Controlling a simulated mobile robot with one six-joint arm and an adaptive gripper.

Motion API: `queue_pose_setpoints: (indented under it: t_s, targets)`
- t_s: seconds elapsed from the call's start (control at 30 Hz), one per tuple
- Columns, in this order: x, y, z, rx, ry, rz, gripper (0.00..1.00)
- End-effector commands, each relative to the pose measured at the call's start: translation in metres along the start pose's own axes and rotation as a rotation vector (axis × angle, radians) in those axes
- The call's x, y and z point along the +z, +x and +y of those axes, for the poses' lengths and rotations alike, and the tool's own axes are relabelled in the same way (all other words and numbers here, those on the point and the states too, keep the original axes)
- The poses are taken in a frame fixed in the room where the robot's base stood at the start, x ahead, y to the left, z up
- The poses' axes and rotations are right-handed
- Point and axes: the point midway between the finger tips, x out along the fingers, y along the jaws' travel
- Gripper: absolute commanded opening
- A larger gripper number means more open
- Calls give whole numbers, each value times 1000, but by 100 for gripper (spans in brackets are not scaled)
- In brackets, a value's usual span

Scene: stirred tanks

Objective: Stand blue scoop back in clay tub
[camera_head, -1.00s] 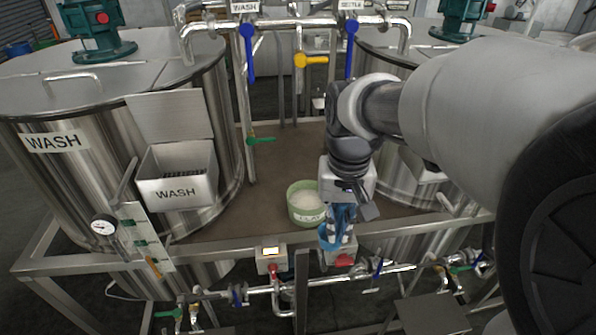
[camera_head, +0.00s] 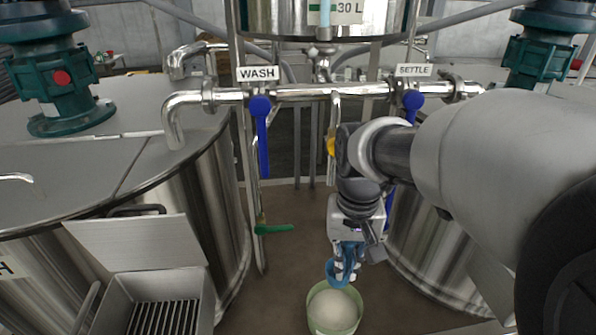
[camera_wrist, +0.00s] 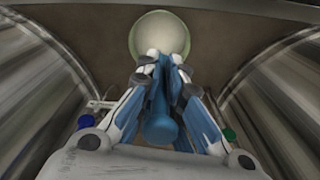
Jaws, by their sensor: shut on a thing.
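The blue scoop (camera_head: 335,272) is in my gripper (camera_head: 346,268), which is shut on it. In the wrist view the scoop's blue handle (camera_wrist: 159,122) stands between the fingers (camera_wrist: 160,70). The green clay tub (camera_head: 334,325) stands on the brown deck with pale material inside. In the head view the scoop is at the tub's far rim or above it; I cannot tell whether they touch. In the wrist view the tub (camera_wrist: 160,15) lies beyond the fingertips, and its near side is partly hidden by them.
A large steel wash tank (camera_head: 200,190) stands left and another tank (camera_head: 430,240) stands right. An open steel box with a slatted bottom (camera_head: 160,300) hangs at the lower left. Pipes with blue valve handles (camera_head: 262,140) cross behind. Brown deck is free left of the tub.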

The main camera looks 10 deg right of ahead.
Motion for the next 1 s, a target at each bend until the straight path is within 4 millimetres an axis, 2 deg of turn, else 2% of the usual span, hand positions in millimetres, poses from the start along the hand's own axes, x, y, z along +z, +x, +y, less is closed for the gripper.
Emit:
queue_pose_setpoints:
  t_s: [0.03, 0.1, 0.3, 0.4, 0.67, 0.87, 1.0]
  targets:
    - [2, 18, 0, 1, 0, -7, 0]
    - [2, 37, 0, 1, 0, -7, 0]
    - [4, 91, 1, 1, 0, -6, 0]
    - [4, 112, 1, 1, 0, -4, 0]
    - [4, 136, 1, 0, 0, -2, 0]
    - [6, 167, 1, 1, 0, -5, 0]
    - [5, 173, 1, 0, 0, -1, 0]
